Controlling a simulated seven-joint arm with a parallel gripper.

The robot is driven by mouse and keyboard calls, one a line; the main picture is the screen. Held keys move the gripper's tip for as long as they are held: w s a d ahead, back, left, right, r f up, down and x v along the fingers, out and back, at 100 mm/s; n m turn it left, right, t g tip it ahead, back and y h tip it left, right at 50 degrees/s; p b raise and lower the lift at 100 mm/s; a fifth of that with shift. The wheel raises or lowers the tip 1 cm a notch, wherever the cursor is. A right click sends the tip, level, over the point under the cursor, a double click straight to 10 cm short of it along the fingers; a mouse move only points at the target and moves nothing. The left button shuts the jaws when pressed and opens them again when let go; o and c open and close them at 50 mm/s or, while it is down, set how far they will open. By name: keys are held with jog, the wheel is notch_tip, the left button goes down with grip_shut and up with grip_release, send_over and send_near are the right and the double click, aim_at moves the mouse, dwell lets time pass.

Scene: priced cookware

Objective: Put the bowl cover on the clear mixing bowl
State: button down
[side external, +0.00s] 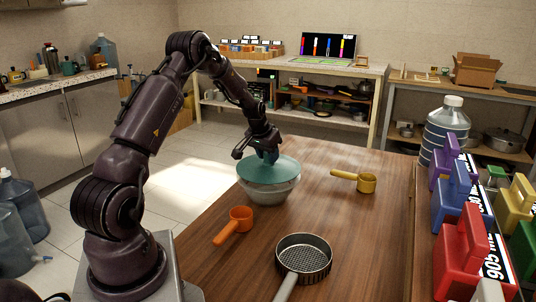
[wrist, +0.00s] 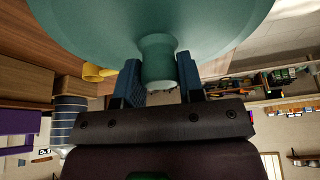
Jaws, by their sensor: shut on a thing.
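The teal bowl cover (side external: 280,170) is a wide disc above the clear mixing bowl (side external: 268,194) on the wooden table. In the side view the cover hides most of the bowl's opening and looks slightly tilted. I cannot tell if it rests on the rim or is just above it. My gripper (side external: 268,157) is above the cover, pointing down. In the wrist view my gripper (wrist: 159,80) has its blue fingers on both sides of the cover's knob (wrist: 157,58), shut on it. The cover (wrist: 110,25) fills the top of that view, and the bowl is hidden there.
On the table (side external: 325,220), an orange measuring cup (side external: 240,214) is in front of the bowl, a yellow one (side external: 366,182) right, and a strainer pan (side external: 304,256) nearer. Colored weights (side external: 462,262) and a water jug (side external: 444,132) line the right. The table's middle is clear.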

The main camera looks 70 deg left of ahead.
jog(key=shift+f, duration=0.15)
jog(key=shift+f, duration=0.8)
jog(key=shift+f, duration=0.15)
dwell(0.8)
jog(key=shift+f, duration=0.25)
grip_release()
dwell(0.4)
dwell(0.4)
